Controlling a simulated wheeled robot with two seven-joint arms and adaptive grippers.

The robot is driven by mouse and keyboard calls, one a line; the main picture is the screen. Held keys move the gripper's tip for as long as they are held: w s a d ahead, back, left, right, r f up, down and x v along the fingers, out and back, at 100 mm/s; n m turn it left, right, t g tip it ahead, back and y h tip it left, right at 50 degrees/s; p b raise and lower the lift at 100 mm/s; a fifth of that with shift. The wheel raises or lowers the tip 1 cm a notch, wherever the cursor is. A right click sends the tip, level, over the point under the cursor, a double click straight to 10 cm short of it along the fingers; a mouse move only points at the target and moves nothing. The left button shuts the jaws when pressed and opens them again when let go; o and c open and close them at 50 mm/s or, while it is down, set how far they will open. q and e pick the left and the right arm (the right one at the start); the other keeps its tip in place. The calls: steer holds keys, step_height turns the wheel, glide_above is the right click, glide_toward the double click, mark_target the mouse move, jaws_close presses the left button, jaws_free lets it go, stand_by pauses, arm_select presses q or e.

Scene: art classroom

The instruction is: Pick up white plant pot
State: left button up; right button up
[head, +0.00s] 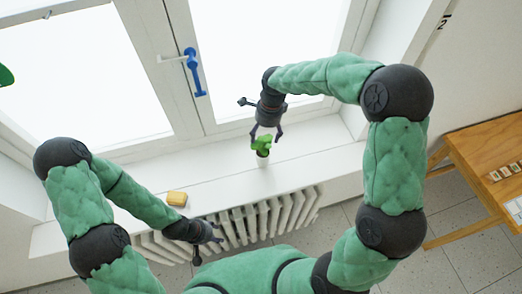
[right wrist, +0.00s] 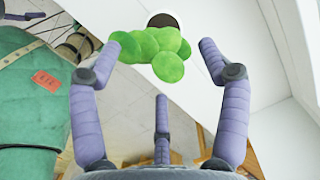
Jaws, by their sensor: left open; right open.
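The white plant pot (head: 262,160) stands upright on the white windowsill, with a round-leaved green plant (head: 262,144) in it. My right gripper (head: 266,135) is open and points down just above the plant, its fingers on either side of the leaves. In the right wrist view the plant (right wrist: 155,50) shows between the spread fingers of the right gripper (right wrist: 165,58); the pot's dark round opening (right wrist: 163,20) is beyond the fingertips, its white body hard to tell from the sill. My left gripper (head: 209,243) is open and empty, low in front of the radiator, away from the pot.
The window with a blue handle (head: 194,72) is behind. A white radiator (head: 270,216) is below the sill. A wooden table (head: 480,150) stands at the right.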

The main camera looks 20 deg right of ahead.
mark_target(263, 143)
steer(key=f, duration=0.3)
steer(key=shift+s+a+f, duration=0.2)
steer(key=shift+s, duration=0.15)
steer(key=shift+w+f, duration=0.25)
steer(key=shift+f, duration=0.2)
steer(key=f, duration=0.4)
steer(key=shift+w+a+f+p, duration=0.15)
steer(key=shift+a+f+p, duration=0.05)
steer(key=shift+f+p, duration=0.2)
jaws_close()
